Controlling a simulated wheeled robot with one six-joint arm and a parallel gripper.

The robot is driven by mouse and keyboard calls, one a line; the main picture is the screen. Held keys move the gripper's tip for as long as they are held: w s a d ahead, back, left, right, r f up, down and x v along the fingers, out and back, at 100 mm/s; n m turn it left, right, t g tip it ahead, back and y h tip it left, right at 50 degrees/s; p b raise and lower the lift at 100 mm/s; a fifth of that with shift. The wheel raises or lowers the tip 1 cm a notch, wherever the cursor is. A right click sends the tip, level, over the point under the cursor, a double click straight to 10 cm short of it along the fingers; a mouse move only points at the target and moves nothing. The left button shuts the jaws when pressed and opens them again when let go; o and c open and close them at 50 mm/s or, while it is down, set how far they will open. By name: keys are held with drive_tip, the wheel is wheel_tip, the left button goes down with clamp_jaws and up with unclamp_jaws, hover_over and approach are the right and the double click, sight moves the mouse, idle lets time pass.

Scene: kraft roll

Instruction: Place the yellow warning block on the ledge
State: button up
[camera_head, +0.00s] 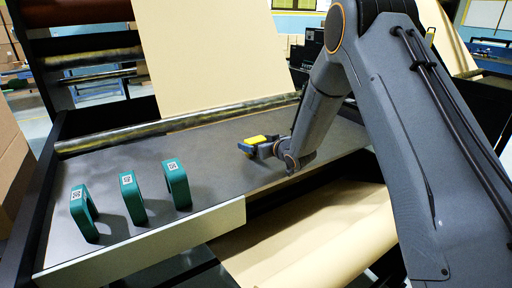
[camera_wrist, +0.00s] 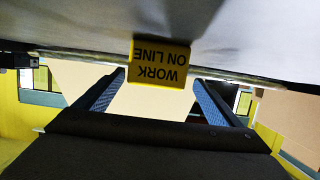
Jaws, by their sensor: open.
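The yellow warning block (camera_head: 258,140) rests on the grey ledge (camera_head: 225,150), right of its middle. In the wrist view, which looks upside down, the block (camera_wrist: 158,62) shows the words "WORK ON LINE" and touches the grey surface (camera_wrist: 230,30). My gripper (camera_head: 258,147) is at the block in the head view. In the wrist view my gripper (camera_wrist: 158,78) is open, with one blue-grey finger on each side of the block. A gap shows beside the block on the right; contact on the left is unclear.
Three green bracket-shaped blocks with printed codes, left (camera_head: 84,212), middle (camera_head: 133,198) and right (camera_head: 177,184), stand on the left part of the ledge. A metal roller (camera_head: 170,125) runs along its back. Kraft paper (camera_head: 215,55) hangs behind. A pale front edge (camera_head: 150,240) borders the ledge.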

sight(251, 139)
drive_tip(key=shift+d+p+x, duration=0.1)
drive_tip(key=shift+p+x, duration=0.6)
drive_tip(key=shift+x, duration=0.85)
drive_tip(key=shift+d+p+x, duration=0.15)
drive_tip(key=shift+p+x, duration=0.5)
drive_tip(key=shift+x, duration=0.85)
drive_tip(key=shift+w, duration=0.15)
drive_tip(key=shift+c, duration=0.4)
drive_tip(key=shift+r, duration=0.1)
drive_tip(key=c, duration=1.2)
